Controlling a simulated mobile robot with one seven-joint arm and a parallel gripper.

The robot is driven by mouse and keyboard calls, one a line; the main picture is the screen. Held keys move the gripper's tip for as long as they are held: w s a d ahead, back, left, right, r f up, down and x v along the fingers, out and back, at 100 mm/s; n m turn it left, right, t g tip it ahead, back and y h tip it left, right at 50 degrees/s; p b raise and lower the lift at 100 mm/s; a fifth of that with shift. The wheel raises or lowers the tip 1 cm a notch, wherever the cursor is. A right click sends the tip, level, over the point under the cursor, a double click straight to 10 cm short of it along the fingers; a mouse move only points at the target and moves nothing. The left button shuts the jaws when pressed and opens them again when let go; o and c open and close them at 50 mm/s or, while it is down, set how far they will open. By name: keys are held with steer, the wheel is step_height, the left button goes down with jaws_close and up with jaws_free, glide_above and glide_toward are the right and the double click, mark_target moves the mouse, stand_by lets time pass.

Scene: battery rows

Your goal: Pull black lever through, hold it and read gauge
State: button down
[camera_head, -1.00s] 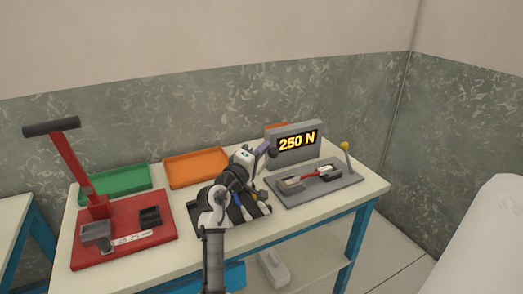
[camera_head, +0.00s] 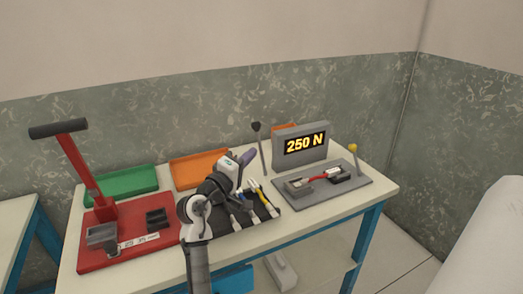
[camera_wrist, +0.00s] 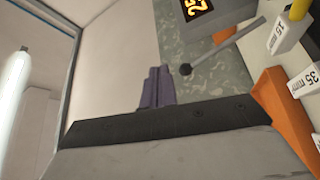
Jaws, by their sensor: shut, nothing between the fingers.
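The black-knobbed lever (camera_head: 257,128) stands nearly upright at the left of the grey tester (camera_head: 358,192). The gauge (camera_head: 305,143) is lit and reads 250 N. My gripper (camera_head: 246,158) is shut and empty, a little left of and below the knob, apart from it. In the wrist view its purple fingers (camera_wrist: 156,88) are together, and the lever (camera_wrist: 225,46) lies beside them with its knob a short gap to the right. Part of the gauge (camera_wrist: 196,8) shows at the top edge.
A red cable piece (camera_head: 325,178) sits on the tester, beside a yellow-knobbed lever (camera_head: 353,150). A red press (camera_head: 75,160) stands at the left. Green (camera_head: 120,186) and orange (camera_head: 200,168) trays lie at the back. Hand tools (camera_head: 258,192) lie beneath my arm.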

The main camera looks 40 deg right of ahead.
steer(key=shift+s+a+f, duration=0.1)
steer(key=shift+a+f, duration=0.15)
steer(key=shift+a, duration=0.5)
steer(key=shift+a+f, duration=0.25)
steer(key=shift+a, duration=0.45)
